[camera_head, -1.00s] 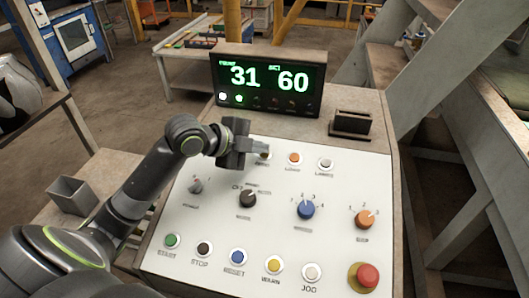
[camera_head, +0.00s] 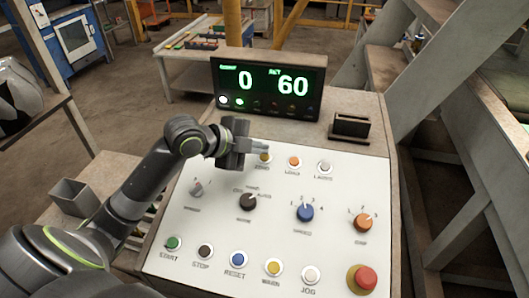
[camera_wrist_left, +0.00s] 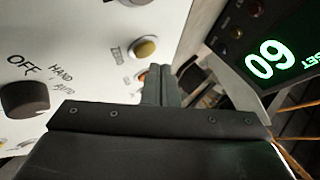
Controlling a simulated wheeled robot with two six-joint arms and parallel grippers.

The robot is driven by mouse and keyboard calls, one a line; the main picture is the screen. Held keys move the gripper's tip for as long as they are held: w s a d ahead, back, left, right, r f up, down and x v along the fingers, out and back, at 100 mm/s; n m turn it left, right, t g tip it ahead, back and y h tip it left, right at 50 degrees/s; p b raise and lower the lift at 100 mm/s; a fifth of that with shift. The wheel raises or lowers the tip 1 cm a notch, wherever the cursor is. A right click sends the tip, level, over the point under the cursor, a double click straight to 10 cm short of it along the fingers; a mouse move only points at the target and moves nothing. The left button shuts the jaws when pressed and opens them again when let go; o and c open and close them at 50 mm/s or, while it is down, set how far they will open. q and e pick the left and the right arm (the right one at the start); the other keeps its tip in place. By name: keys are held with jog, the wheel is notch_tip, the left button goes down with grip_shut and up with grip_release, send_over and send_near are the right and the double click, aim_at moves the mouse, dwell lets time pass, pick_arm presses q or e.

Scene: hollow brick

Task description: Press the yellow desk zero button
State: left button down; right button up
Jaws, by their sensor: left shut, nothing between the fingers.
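The yellow zero button (camera_head: 264,159) sits in the top row of the white desk panel (camera_head: 180,225), left of the orange button. It also shows in the left wrist view (camera_wrist_left: 145,47), round and yellow in a pale ring. My left gripper (camera_head: 262,147) is shut and empty. Its fingertips are just above and beside the button in the head view. In the wrist view the fingers (camera_wrist_left: 160,85) are a little below the button, with a gap between them in the picture. The display (camera_head: 267,88) reads 0 and 60. My right gripper is not in view.
Other top-row buttons are orange (camera_head: 294,161) and white (camera_head: 325,167). Black (camera_head: 248,201), blue (camera_head: 305,212) and orange (camera_head: 363,222) knobs stand below. A red mushroom button (camera_head: 365,278) is at the lower right. A dark holder (camera_head: 351,125) stands behind the panel.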

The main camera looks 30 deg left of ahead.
aim_at(257, 169)
pick_arm(q)
jog(key=r+p, duration=0.2)
jog(key=s+r+p, duration=0.1)
jog(key=r+p, duration=0.1)
jog(key=shift+s+d+r, duration=0.2)
jog(key=shift+r, duration=0.2)
dwell(0.4)
dwell(0.5)
